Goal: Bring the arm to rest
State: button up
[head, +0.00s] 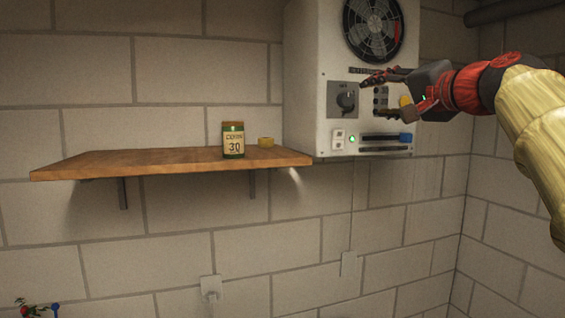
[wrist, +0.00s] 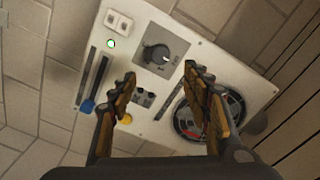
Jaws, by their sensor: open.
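My gripper (head: 368,96) is at the upper right of the head view, in front of the white control box. Its two fingers are apart with nothing between them. In the wrist view my gripper (wrist: 158,74) is open, and the box face (wrist: 150,25) shows between and beyond its fingers. A black dial (head: 345,99) on a dark plate sits just left of the fingertips in the head view. In the wrist view the dial (wrist: 157,54) lies between and beyond the fingertips. I cannot tell whether a fingertip touches the box. My arm (head: 475,88) reaches in from the right.
The box carries a fan (head: 373,28), a green light (head: 352,139), a blue slider knob (head: 405,137) and a yellow knob (head: 405,101). A wooden shelf (head: 100,167) to the left holds a labelled jar (head: 233,140) and a small yellow object (head: 266,142). Wall below is mostly clear.

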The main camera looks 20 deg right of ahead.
notch_tip(320, 180, down, 28)
jog(key=s+n+g+h, duration=0.1)
jog(key=s+n+g, duration=0.15)
jog(key=g, duration=0.45)
jog(key=s+a+f+n+g, duration=0.1)
jog(key=s+a+f+n, duration=0.2)
jog(key=s+a+f, duration=0.3)
jog(key=s+a+f+n+g+b, duration=0.1)
jog(key=s+a+f, duration=0.6)
jog(key=f, duration=0.7)
jog(key=s+a+f+n+g, duration=0.3)
jog(key=s+a+f+n, duration=0.2)
jog(key=s+f, duration=0.5)
jog(key=shift+s+a+f+b, duration=0.3)
jog(key=shift+a+f, duration=0.25)
jog(key=shift+a, duration=0.45)
